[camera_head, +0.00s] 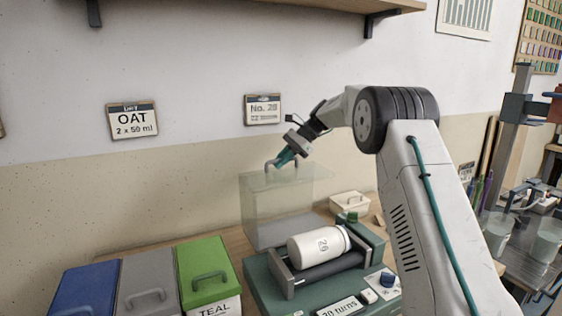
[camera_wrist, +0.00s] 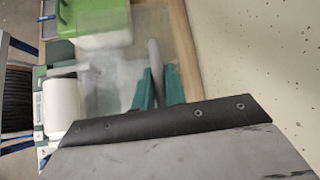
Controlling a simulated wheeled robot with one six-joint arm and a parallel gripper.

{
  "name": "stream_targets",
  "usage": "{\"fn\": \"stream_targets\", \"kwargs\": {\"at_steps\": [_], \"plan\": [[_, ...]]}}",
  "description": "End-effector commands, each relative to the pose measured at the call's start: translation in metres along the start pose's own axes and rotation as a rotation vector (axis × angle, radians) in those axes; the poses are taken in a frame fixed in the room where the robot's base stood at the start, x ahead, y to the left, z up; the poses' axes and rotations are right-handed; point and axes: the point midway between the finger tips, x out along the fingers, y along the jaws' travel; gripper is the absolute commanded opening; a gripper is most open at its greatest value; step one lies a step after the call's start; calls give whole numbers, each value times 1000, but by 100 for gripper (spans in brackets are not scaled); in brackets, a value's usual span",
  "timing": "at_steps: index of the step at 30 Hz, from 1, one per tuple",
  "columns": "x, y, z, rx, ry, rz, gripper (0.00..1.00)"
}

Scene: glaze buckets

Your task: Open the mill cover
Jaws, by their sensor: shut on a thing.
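The mill (camera_head: 262,290) is a dark green machine on the bench, with a white jar (camera_head: 316,246) marked 20 lying on its rollers. Its clear cover (camera_head: 277,208) stands raised behind the jar, near the wall. My gripper (camera_head: 283,161) is at the top of the cover, shut on the grey cover handle (camera_head: 271,164). In the wrist view the handle (camera_wrist: 155,72) runs between my green fingertips (camera_wrist: 157,88). The white jar also shows in the wrist view (camera_wrist: 62,108), to the left. The cover's hinge is hard to make out.
Blue (camera_head: 86,288), grey (camera_head: 148,282) and green (camera_head: 207,270) lidded bins stand left of the mill. A small white box (camera_head: 349,203) is behind it at right. A shelf (camera_head: 260,6) hangs above. OAT (camera_head: 132,120) and No. 20 (camera_head: 262,109) cards are on the wall.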

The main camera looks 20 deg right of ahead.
Motion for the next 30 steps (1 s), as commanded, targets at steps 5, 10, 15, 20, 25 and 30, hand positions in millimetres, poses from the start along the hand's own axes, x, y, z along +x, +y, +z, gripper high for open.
{"fn": "stream_targets", "kwargs": {"at_steps": [5,10,15,20,25,30], "plan": [[-1,0,0,0,-3,-1,22],[-4,1,-2,2,-1,-4,22],[-11,0,-2,2,1,-5,22],[-36,0,-2,1,1,-6,22],[-62,-1,0,-1,0,-4,22],[-77,0,0,0,-1,-2,22]]}}
